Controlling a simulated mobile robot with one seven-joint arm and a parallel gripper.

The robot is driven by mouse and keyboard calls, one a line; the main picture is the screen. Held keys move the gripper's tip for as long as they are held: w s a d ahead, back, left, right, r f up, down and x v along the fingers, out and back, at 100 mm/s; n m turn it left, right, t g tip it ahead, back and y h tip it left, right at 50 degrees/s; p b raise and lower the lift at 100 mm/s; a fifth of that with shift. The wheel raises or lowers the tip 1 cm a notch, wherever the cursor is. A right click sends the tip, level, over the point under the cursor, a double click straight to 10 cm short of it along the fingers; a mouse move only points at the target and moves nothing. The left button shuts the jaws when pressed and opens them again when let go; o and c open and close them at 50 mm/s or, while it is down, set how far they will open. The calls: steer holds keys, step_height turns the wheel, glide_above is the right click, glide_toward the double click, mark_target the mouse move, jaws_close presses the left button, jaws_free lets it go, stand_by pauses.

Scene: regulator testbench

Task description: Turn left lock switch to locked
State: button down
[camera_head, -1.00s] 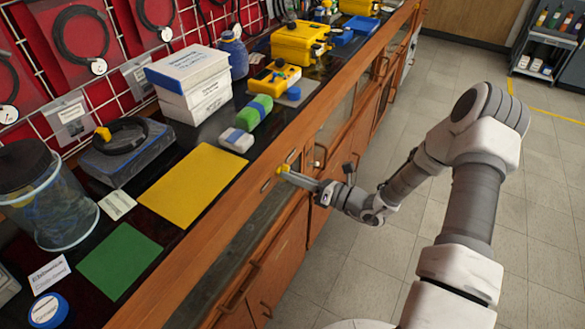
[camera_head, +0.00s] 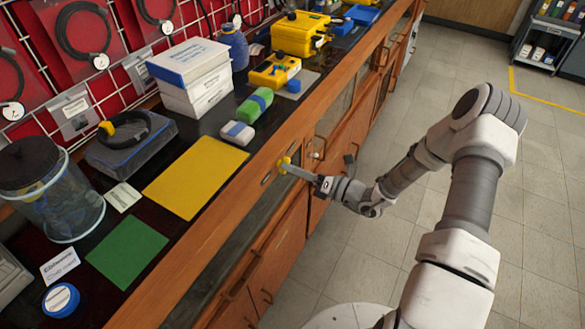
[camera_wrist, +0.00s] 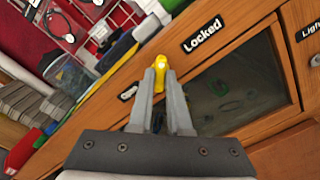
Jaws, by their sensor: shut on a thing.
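A yellow lock switch (camera_head: 284,162) sits on the wooden front of the bench, just below the countertop edge. My gripper (camera_head: 290,167) reaches it from the right, with its fingertips at the switch. In the wrist view the yellow switch (camera_wrist: 155,74) is between the two grey fingers of my gripper (camera_wrist: 160,82), which are shut on it. A black label reading "Locked" (camera_wrist: 203,37) is on the wood to the right of the switch. Another small label (camera_wrist: 127,92) lies to its left, too small to read. The fingers hide part of the switch.
The countertop above holds a yellow mat (camera_head: 196,177), a green mat (camera_head: 127,251), white boxes (camera_head: 191,75) and yellow cases (camera_head: 300,34). Cabinet doors (camera_head: 279,247) with handles are below.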

steer(key=c, duration=0.9)
jaws_free()
steer(key=shift+o, duration=0.2)
steer(key=shift+s+d, duration=0.1)
steer(key=shift+d, duration=0.05)
steer(key=v, duration=1.7)
steer(key=shift+s, duration=0.1)
